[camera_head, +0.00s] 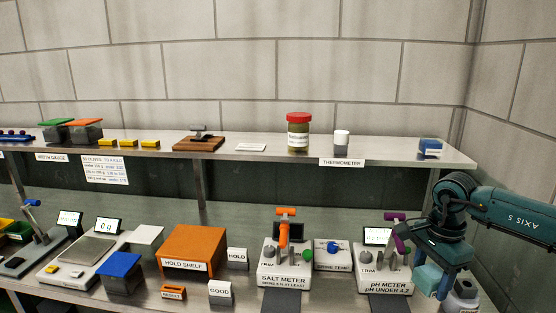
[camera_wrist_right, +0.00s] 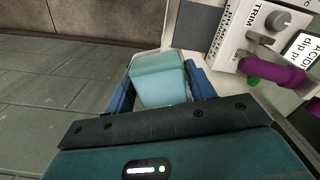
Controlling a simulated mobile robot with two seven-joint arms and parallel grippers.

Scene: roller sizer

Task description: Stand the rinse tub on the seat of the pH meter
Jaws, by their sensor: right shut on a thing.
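My right gripper (camera_head: 432,284) is shut on the rinse tub, a small pale teal block-like tub (camera_head: 427,276). In the right wrist view the tub (camera_wrist_right: 160,80) sits between the two blue fingers. The pH meter (camera_head: 384,286) is a white box with a TRIM knob, a small display and a purple handle-like part (camera_wrist_right: 272,72). My gripper and the tub are at the right side of the meter, close to it; contact cannot be told. The meter's seat cannot be made out clearly. My left gripper is not in view.
The salt meter (camera_head: 283,268) with an orange part stands left of the pH meter. A grey round-topped container (camera_head: 463,294) is at the bench's right end, beside my gripper. The orange hold shelf (camera_head: 195,247) is farther left. An upper shelf (camera_head: 250,154) runs above the bench.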

